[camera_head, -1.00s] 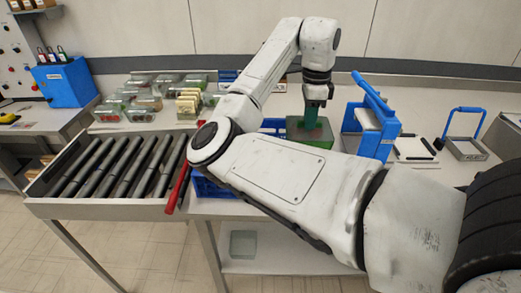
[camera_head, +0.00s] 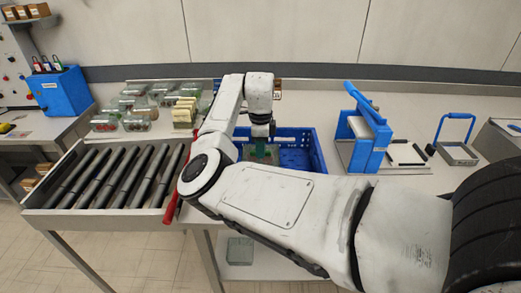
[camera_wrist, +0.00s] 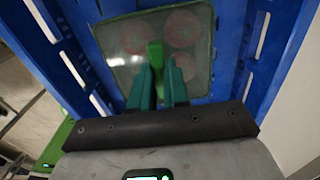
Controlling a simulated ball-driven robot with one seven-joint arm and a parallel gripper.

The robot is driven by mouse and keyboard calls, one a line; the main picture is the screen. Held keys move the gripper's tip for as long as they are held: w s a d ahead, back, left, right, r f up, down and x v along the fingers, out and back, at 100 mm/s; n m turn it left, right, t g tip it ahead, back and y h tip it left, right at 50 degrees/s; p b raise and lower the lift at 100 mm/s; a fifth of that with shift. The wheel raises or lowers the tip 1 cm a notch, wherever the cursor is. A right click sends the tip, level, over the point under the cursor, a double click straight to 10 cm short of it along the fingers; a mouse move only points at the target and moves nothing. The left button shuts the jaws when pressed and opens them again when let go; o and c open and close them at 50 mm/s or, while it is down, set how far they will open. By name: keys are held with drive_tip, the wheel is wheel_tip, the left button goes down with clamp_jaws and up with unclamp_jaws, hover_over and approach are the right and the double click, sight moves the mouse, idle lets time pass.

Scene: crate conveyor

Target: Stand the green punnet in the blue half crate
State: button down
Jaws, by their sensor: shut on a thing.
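The blue half crate (camera_head: 318,152) stands on the bench right of the roller conveyor, its left and front partly hidden behind my arm. My gripper (camera_head: 262,133) reaches down inside it, shut on the green punnet (camera_head: 260,155). In the wrist view, the punnet (camera_wrist: 125,58) has a clear top with several reddish round things under it. The green fingers of my gripper (camera_wrist: 157,90) close on a bright green tab on it. Blue crate walls (camera_wrist: 258,40) surround the punnet on the sides. Whether its base touches the crate floor is hidden.
Several clear punnets (camera_head: 135,100) stand behind the conveyor (camera_head: 110,175). A blue-framed device (camera_head: 362,140) stands close right of the crate. A small tray with a blue handle (camera_head: 458,150) is farther right. A red bar (camera_head: 172,205) lies at the conveyor's right end.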

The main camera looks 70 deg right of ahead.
drive_tip(key=shift+f, duration=0.7)
drive_tip(key=shift+f, duration=0.15)
drive_tip(key=c, duration=1.1)
unclamp_jaws()
wheel_tip(320, 180, up, 12)
drive_tip(key=b, duration=0.2)
drive_tip(key=shift+r, duration=0.2)
